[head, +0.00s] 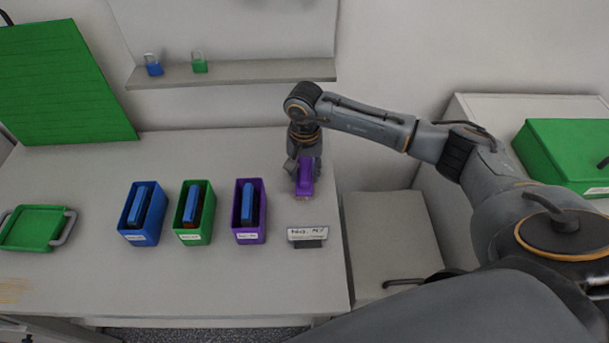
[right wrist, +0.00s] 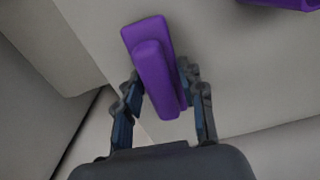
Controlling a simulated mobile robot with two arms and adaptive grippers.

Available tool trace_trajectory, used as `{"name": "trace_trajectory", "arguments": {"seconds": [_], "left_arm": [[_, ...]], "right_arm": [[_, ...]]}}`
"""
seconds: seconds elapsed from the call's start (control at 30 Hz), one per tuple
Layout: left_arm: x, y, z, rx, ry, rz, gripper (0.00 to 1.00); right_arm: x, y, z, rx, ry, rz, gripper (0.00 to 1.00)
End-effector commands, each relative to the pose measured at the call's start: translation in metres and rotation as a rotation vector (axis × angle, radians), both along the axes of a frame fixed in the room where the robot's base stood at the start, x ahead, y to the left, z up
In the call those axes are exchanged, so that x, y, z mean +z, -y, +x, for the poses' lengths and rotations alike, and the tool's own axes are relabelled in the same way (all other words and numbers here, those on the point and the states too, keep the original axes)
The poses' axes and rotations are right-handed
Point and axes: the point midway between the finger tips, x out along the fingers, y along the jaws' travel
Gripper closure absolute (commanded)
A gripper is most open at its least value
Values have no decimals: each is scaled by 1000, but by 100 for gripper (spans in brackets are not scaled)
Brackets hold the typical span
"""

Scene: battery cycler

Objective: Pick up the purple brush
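The purple brush (head: 306,176) is at the right end of the table, behind a small white label stand. My right gripper (head: 304,165) is above it, pointing down, and hides part of it. In the right wrist view, the purple brush (right wrist: 155,65) lies between the two fingers of my right gripper (right wrist: 161,83). The fingers are spread, one on each side of the brush. I cannot tell whether either finger touches it. My left gripper is not in view.
Blue (head: 142,214), green (head: 194,213) and purple (head: 249,212) bins stand left of the brush, each with something inside. The label stand (head: 308,235) is in front. A green tray (head: 33,228) lies far left. The table's right edge is close to the brush.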

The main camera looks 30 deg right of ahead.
Motion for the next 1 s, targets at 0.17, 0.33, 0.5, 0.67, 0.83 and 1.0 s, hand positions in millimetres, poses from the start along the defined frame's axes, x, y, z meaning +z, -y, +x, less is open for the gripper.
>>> {"name": "trace_trajectory", "arguments": {"seconds": [0.17, 0.33, 0.5, 0.67, 0.83, 1.0], "left_arm": [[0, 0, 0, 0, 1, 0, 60], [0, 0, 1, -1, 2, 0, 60], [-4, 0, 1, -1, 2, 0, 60], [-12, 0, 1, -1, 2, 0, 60], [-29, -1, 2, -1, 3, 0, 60], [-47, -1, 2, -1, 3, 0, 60]], "right_arm": [[0, 0, 0, 0, 0, 0, 95], [1, 0, 0, 0, 1, 0, 95], [10, 0, 1, -1, 3, 1, 95], [33, 0, 1, 2, 5, -1, 95], [66, -26, -18, 7, 9, 1, 95], [96, -58, -43, 10, 6, 0, 95]]}}
